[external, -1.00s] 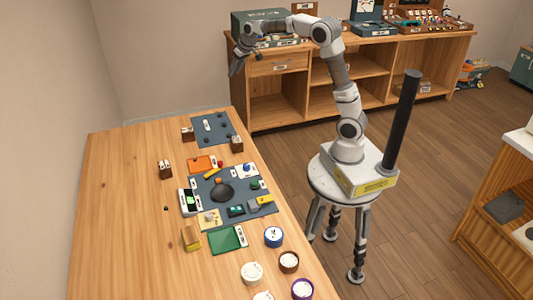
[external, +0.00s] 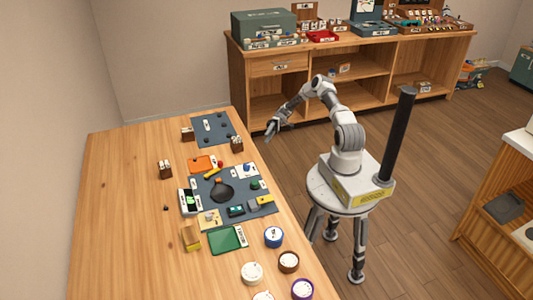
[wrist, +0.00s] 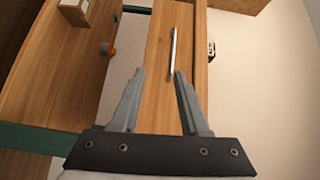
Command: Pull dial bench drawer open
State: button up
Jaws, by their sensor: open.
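In the wrist view a wooden panel (wrist: 190,95) with a slim metal bar handle (wrist: 172,52) lies ahead of my gripper (wrist: 160,73). The gripper is open, and the handle shows near the right fingertip; I cannot tell whether they touch. A small white label (wrist: 211,49) is at the panel's right edge. In the external view my gripper (external: 271,129) is low beside the far right edge of the wooden bench (external: 120,220) bearing the dials. That bench's side facing the robot is hidden there. I cannot tell whether the panel stands out from the bench.
A blue dial (external: 274,237) and other round dials sit along the bench's right edge. A teal mat (external: 206,143) lies at its far end, near small wooden blocks (external: 237,144). A wooden cabinet (external: 265,95) stands behind; its upper drawer (external: 277,62) looks closed.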

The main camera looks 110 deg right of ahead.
jog(key=w+a, duration=0.3)
jog(key=a, duration=0.1)
jog(key=w+a+r+t+b, duration=0.1)
jog(key=w+a, duration=0.3)
jog(key=w+a+r+t+b, duration=0.1)
jog(key=w+a, duration=0.2)
jog(key=a, duration=0.1)
jog(key=shift+w+a+r+y, duration=0.1)
jog(key=shift+w+y, duration=0.15)
jog(key=shift+y, duration=0.15)
grip_shut()
dwell(1.3)
